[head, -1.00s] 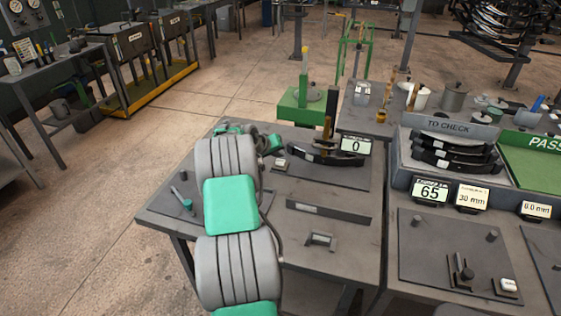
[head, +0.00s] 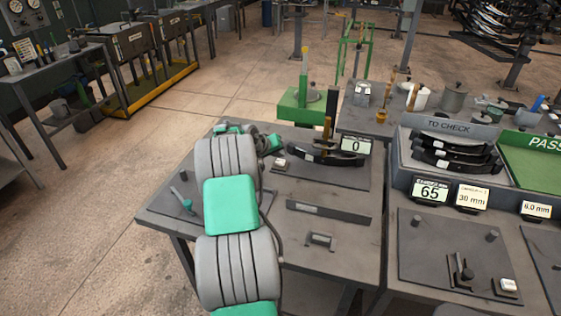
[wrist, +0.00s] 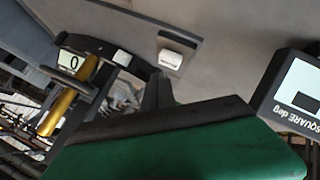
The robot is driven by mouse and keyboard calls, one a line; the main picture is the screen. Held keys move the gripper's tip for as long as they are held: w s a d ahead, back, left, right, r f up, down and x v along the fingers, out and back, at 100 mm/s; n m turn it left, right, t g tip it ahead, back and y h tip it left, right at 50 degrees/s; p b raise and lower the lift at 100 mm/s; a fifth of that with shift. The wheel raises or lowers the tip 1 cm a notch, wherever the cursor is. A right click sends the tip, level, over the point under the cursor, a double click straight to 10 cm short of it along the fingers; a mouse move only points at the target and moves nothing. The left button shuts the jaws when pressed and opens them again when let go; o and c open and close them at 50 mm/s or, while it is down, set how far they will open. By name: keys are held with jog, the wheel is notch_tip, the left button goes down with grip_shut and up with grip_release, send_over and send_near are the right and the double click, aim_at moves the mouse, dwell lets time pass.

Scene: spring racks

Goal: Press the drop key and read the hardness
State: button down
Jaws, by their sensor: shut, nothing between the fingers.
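The hardness tester, with a brass column (head: 327,130), stands on the grey bench, and its display (head: 356,146) reads 0. The same display (wrist: 73,62) and brass cylinder (wrist: 68,98) show in the wrist view. A dark curved spring leaf (head: 335,159) lies at the tester. A small white key (head: 280,164) sits on the plate at its left; a white key (wrist: 172,60) also shows in the wrist view, its lettering unreadable. My gripper (wrist: 158,88) is shut and empty, its dark tip just below that key in the picture. A gap or contact cannot be told. My arm mostly hides the gripper in the head view.
A display marked SQUARE deg (wrist: 303,95) is close at the right in the wrist view. A grey bar (head: 328,211) lies on the bench front. The right bench has a TO CHECK rack (head: 455,124) of dark leaves and a 65 display (head: 430,190).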

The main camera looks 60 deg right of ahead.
aim_at(279, 162)
jog(key=shift+f+b, duration=0.45)
jog(key=shift+b, duration=0.05)
jog(key=shift+f+b, duration=0.45)
jog(key=shift+f, duration=0.1)
dwell(0.9)
jog(key=shift+r+p, duration=0.35)
jog(key=shift+r, duration=0.6)
jog(key=shift+r+p, duration=1.2)
jog(key=shift+r, duration=1.35)
